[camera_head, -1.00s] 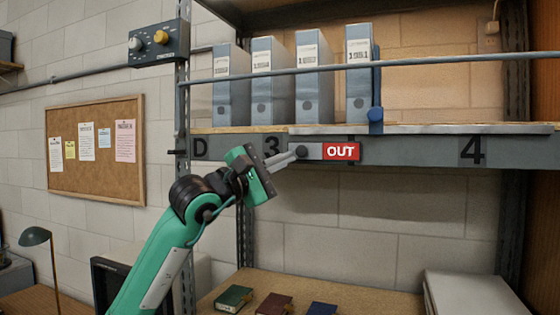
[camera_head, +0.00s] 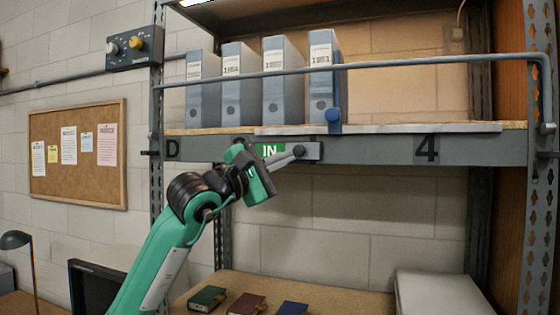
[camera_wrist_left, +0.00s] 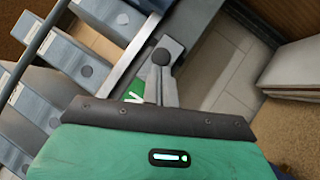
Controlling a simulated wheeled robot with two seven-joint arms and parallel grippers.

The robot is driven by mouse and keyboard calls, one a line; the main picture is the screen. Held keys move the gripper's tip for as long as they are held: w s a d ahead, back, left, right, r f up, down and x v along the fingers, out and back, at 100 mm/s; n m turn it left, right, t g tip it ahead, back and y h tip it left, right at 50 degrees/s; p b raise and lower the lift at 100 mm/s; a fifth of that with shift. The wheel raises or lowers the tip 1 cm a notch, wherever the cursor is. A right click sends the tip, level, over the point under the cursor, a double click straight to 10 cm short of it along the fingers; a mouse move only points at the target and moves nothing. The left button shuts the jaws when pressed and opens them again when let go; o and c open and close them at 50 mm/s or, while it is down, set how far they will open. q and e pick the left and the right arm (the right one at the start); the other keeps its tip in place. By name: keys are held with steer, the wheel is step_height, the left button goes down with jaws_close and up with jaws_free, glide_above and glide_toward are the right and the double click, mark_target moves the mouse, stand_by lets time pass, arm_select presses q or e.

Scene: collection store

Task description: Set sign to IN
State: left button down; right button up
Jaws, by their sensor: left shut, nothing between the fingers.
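The sign on the shelf's front rail shows a green IN panel (camera_head: 268,150) with white letters, partly hidden by my left gripper. Its grey sliding cover (camera_head: 313,151) with a dark round knob (camera_head: 299,151) sits just to the right of the green panel. No red shows. My left gripper (camera_head: 292,154) is shut and empty, its fingertips at the left side of the knob, seemingly touching it. In the left wrist view the fingers (camera_wrist_left: 161,80) reach up to the knob (camera_wrist_left: 161,56), and a bit of the green panel (camera_wrist_left: 136,91) shows beside them. My right gripper is out of view.
Several grey-blue binders (camera_head: 283,85) stand on the shelf behind a grey rail (camera_head: 420,62). Small books (camera_head: 246,304) lie on the table below. The rail right of the sign is clear.

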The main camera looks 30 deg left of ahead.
arm_select(q)
steer(key=w+a+b+v, duration=0.1)
steer(key=a+b+v, duration=0.1)
steer(key=b+v, duration=0.6)
steer(key=v, duration=0.5)
steer(key=shift+f+b, duration=0.3)
steer(key=shift+f, duration=0.05)
steer(key=shift+w+a, duration=0.15)
steer(key=shift+a, duration=0.05)
